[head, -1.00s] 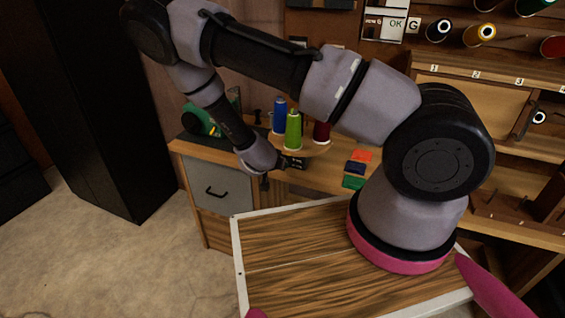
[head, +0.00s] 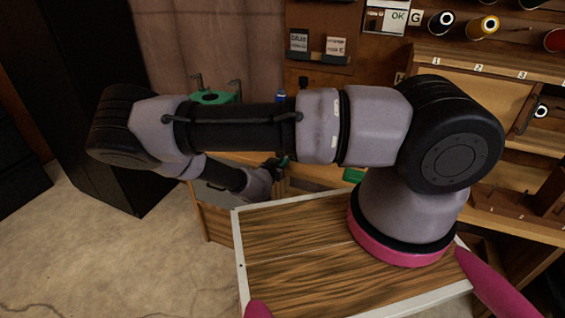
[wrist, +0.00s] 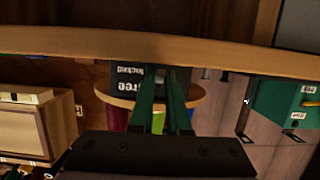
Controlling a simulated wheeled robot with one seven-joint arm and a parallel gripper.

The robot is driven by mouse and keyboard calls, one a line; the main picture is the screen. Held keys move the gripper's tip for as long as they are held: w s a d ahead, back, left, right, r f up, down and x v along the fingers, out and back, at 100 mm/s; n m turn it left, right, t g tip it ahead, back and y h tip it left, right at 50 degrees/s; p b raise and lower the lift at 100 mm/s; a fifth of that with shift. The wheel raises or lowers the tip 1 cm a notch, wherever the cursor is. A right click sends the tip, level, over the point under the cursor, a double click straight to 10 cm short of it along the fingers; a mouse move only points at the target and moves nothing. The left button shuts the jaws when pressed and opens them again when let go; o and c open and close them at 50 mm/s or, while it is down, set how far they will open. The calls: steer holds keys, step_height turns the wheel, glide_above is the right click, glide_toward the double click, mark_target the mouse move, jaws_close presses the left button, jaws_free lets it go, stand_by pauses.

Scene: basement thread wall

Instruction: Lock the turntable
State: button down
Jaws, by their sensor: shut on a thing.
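The turntable (wrist: 194,95) is a round wooden disc, seen upside down in the wrist view, with red, green and blue spools on it. A black plate (wrist: 124,82) at its front edge reads "locked" and "free". My gripper (wrist: 160,80) has its two green fingers in front of this plate, closed on a small lock lever that they mostly hide. The lever's exact position cannot be told. In the head view my gripper (head: 279,163) is at the bench front, and my arm hides the turntable; only a blue spool tip (head: 281,97) shows.
A green device (head: 212,97) stands at the bench's left, also in the wrist view (wrist: 285,104). A green block (head: 353,175) lies right of my gripper. A thread rack (head: 480,30) is at the back right. A dark cabinet (head: 90,100) stands left; the floor before it is clear.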

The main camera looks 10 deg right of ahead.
steer(key=c, duration=0.9)
jaws_free()
steer(key=v, duration=1.1)
